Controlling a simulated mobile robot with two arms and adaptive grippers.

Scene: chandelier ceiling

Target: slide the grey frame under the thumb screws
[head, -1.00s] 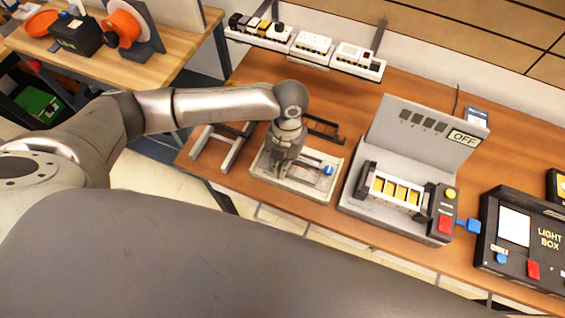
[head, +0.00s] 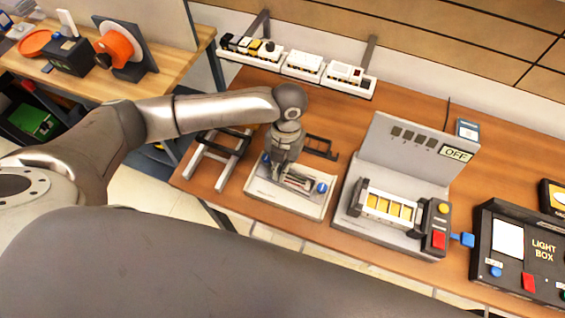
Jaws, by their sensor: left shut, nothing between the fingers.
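A pale base plate (head: 262,197) lies on the brown table. It carries a blue thumb screw (head: 321,187) at its right and another blue thumb screw (head: 265,158) at its left. A small grey frame-like piece (head: 298,181) lies on the plate between the screws, partly hidden by my gripper. I cannot tell whether it sits under the screws. My left gripper (head: 283,176) points down over the middle of the plate, shut and empty, close to this piece. Whether it touches is unclear. My right gripper is out of view.
A grey stand with dark bars (head: 218,160) is left of the plate, and a dark open frame (head: 320,148) lies behind it. A grey device with an OFF sign (head: 410,160) and a light box (head: 520,250) stand right. A shelf (head: 300,68) hangs behind.

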